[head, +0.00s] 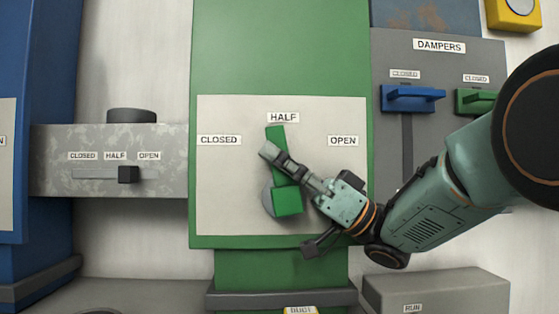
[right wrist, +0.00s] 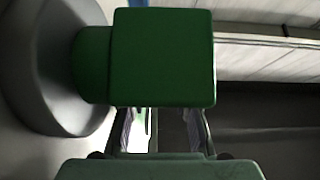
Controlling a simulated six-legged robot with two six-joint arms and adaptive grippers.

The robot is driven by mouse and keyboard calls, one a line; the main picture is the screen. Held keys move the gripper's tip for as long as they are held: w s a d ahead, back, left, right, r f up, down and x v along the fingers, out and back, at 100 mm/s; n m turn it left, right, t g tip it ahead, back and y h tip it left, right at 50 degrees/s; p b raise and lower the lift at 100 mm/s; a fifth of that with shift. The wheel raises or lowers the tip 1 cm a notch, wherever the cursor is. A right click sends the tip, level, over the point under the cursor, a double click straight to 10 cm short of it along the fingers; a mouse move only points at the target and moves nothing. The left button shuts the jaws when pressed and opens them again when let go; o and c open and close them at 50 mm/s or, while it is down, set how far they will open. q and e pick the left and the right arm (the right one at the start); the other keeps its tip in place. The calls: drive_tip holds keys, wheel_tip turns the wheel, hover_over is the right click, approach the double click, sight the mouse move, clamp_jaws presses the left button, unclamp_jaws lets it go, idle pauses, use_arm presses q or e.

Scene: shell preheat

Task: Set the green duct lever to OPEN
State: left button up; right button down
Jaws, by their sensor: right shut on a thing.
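The green duct lever (head: 276,135) stands on a pale plate (head: 220,195) on the green duct. It points up, just left of straight up, with its tip below the HALF label (head: 283,118). The CLOSED label (head: 219,140) is to its left and the OPEN label (head: 343,140) to its right. My right gripper (head: 279,161) reaches in from the right and is shut on the lever's shaft, hiding part of it. In the right wrist view the lever's green block (right wrist: 163,57) fills the upper middle, above my fingers (right wrist: 160,130). My left gripper is not in view.
A grey box with a black slider (head: 129,174) is on the left. A grey DAMPERS panel (head: 455,65) with a blue handle (head: 412,98) and a green handle (head: 474,101) is on the right, partly behind my right arm. A grey RUN box (head: 440,292) is below.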

drive_tip(key=shift+r, duration=0.15)
drive_tip(key=c, duration=1.5)
unclamp_jaws()
drive_tip(key=o, duration=0.4)
drive_tip(key=shift+a, duration=0.2)
drive_tip(key=shift+d, duration=0.2)
drive_tip(key=v, duration=1.1)
drive_tip(key=shift+d+f, duration=0.25)
drive_tip(key=shift+f, duration=0.05)
drive_tip(key=shift+c, duration=0.2)
